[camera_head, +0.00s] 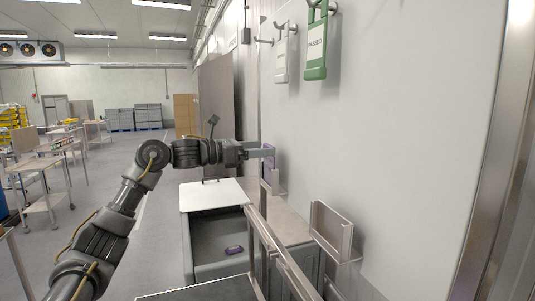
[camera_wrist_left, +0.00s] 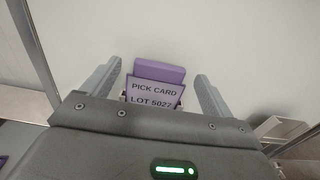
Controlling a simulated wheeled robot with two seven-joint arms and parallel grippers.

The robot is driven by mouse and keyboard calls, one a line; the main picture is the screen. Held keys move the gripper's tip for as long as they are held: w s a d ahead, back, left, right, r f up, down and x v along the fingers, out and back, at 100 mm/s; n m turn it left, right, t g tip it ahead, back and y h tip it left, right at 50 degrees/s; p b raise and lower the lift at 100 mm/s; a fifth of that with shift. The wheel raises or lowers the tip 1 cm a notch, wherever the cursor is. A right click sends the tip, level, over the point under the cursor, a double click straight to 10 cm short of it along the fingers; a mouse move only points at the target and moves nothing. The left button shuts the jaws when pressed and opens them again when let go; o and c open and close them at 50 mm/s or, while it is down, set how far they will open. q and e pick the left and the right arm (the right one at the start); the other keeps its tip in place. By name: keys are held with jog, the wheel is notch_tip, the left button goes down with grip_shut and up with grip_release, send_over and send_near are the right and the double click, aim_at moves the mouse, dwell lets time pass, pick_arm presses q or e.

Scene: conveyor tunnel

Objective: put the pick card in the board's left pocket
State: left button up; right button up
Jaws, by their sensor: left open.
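The purple pick card (camera_head: 266,174) is upright at the board's left pocket (camera_head: 275,186), on the white wall board (camera_head: 385,140). In the left wrist view the card (camera_wrist_left: 153,91) reads "PICK CARD LOT 5027", and its lower edge appears to sit inside the pocket, partly hidden by my gripper body. My left gripper (camera_head: 268,151) is open at the card's upper part. In the left wrist view its fingers (camera_wrist_left: 158,72) stand on both sides of the card with gaps. My right gripper is out of view.
An empty-looking right pocket (camera_head: 333,231) is on the board, nearer me. Green (camera_head: 316,45) and white (camera_head: 281,53) tags hang from hooks above. Metal rails (camera_head: 284,258) run in front of the board.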

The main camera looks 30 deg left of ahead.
pick_arm(q)
jog(key=b+v, duration=0.2)
jog(key=v, duration=0.5)
jog(key=shift+s+a+b, duration=0.2)
jog(key=shift+s+b, duration=0.05)
jog(key=shift+b, duration=0.05)
dwell(0.3)
jog(key=shift+f, duration=0.1)
